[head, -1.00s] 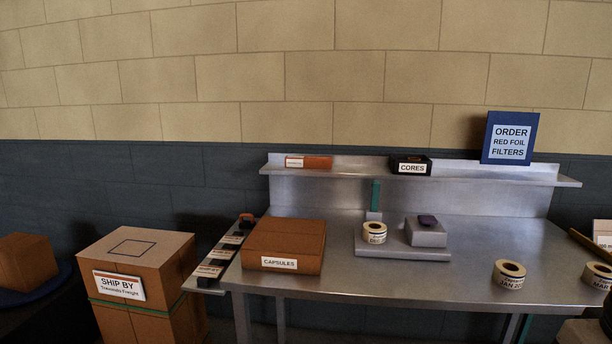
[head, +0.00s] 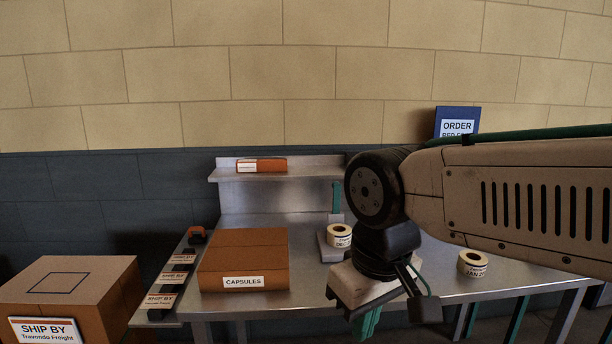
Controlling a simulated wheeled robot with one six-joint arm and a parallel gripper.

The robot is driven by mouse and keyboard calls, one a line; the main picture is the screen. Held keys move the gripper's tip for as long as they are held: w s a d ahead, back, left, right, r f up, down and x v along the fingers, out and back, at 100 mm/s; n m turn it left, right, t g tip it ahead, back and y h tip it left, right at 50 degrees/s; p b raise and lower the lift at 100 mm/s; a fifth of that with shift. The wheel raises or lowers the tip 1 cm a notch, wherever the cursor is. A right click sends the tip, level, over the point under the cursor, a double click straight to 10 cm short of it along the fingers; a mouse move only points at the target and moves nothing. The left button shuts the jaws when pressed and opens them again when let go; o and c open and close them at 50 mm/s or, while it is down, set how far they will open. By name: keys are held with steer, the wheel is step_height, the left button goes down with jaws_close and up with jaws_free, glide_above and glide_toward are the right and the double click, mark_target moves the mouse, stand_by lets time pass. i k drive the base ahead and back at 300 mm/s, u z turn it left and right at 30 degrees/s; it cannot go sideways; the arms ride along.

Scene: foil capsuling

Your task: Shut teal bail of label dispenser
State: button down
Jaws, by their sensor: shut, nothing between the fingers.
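The label dispenser (head: 328,246) is a grey base on the steel table, mostly hidden behind my arm. A cream label roll (head: 340,236) sits on its left part. The teal bail (head: 337,197) stands upright at the back of the dispenser, just above and behind the roll. My gripper (head: 366,324) hangs in front of the table, nearer to the camera than the dispenser and pointing down. Its teal fingers are partly cut by the lower picture edge and look shut and empty. The block on the dispenser's right side is hidden behind my wrist.
A brown CAPSULES box (head: 243,255) stands left of the dispenser. Another label roll (head: 472,264) is on the table at right. A shelf (head: 300,173) runs along the back with an orange box (head: 262,165). A SHIP BY carton (head: 70,295) stands at far left.

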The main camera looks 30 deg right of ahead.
mark_target(337, 186)
steer(key=z, duration=0.3)
steer(key=i, duration=0.9)
steer(key=z, duration=0.6)
